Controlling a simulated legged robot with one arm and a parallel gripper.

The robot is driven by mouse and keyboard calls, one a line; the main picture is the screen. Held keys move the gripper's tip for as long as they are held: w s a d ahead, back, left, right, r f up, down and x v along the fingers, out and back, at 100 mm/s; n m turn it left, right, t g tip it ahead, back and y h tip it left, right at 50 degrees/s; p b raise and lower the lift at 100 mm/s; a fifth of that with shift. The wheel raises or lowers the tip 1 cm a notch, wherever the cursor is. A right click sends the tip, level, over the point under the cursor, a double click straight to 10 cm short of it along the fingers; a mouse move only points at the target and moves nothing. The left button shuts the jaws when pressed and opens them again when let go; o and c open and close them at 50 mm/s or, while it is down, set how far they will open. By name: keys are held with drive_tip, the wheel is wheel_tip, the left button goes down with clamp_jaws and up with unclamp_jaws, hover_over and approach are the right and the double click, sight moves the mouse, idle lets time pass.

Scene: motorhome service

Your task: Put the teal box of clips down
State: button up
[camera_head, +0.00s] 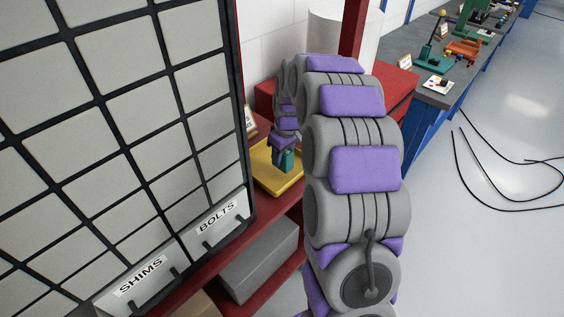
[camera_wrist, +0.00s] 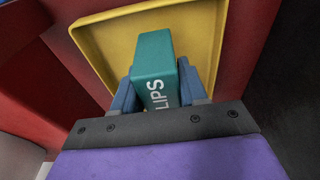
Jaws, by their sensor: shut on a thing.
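The teal box of clips (camera_wrist: 154,62) is between the two blue fingers of my gripper (camera_wrist: 158,88) in the wrist view. White lettering ending in "LIPS" shows on its side. In the head view the teal box (camera_head: 286,161) is at the end of my arm, over the yellow tray (camera_head: 262,176). My gripper (camera_head: 282,150) is shut on the box. The yellow tray also shows behind the box in the wrist view (camera_wrist: 92,38). I cannot tell whether the box touches the tray floor.
The tray sits on a red shelf (camera_head: 258,239). A rack with drawers labelled SHIMS (camera_head: 140,277) and BOLTS (camera_head: 217,217) stands close on the left. A grey bin (camera_head: 258,262) is below the shelf. Black cables (camera_head: 500,190) lie on the open floor at right.

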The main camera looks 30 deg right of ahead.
sight(284, 160)
drive_tip(key=shift+w, duration=0.3)
drive_tip(key=shift+w+d+f, duration=0.15)
drive_tip(key=shift+d+f, duration=0.1)
drive_tip(key=shift+f, duration=0.05)
drive_tip(key=f, duration=0.1)
drive_tip(key=d+f+b, duration=0.1)
drive_tip(key=f, duration=0.1)
drive_tip(key=shift+f+b, duration=0.15)
drive_tip(key=shift+b, duration=0.15)
drive_tip(key=shift+a, duration=0.5)
drive_tip(key=o, duration=0.6)
drive_tip(key=shift+a, duration=0.1)
drive_tip(key=o, duration=0.3)
drive_tip(key=shift+o, duration=0.9)
drive_tip(key=shift+d, duration=0.4)
